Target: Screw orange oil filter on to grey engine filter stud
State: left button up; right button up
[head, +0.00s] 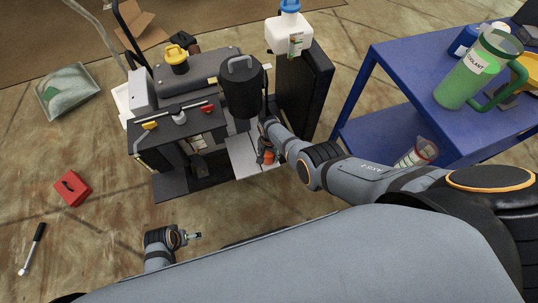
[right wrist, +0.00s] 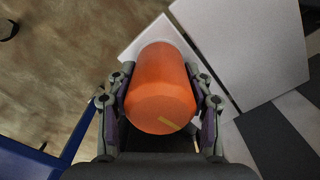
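The orange oil filter (right wrist: 160,90) is a cylinder between the fingers of my right gripper (right wrist: 162,105), which is shut on it in the right wrist view. In the head view, the filter (head: 268,156) shows small at the end of my right arm, in front of the engine unit (head: 180,130) and over a light grey plate (head: 240,155). I cannot make out the grey filter stud in either view. My left gripper (head: 192,236) is low at the lower left of the head view, away from the engine. Its fingers are too small to judge.
A blue cart (head: 365,110) with a green coolant jug (head: 470,75) stands at the right. A black canister (head: 241,88) and a white bottle with a blue cap (head: 289,35) rise above the engine. A red box (head: 72,188) and a wrench (head: 33,247) lie on the floor at left.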

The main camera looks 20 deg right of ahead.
jog(key=c, duration=0.7)
jog(key=m, duration=0.5)
jog(key=o, duration=1.5)
jog(key=shift+f, duration=0.1)
notch_tip(320, 180, up, 12)
jog(key=shift+r, duration=0.1)
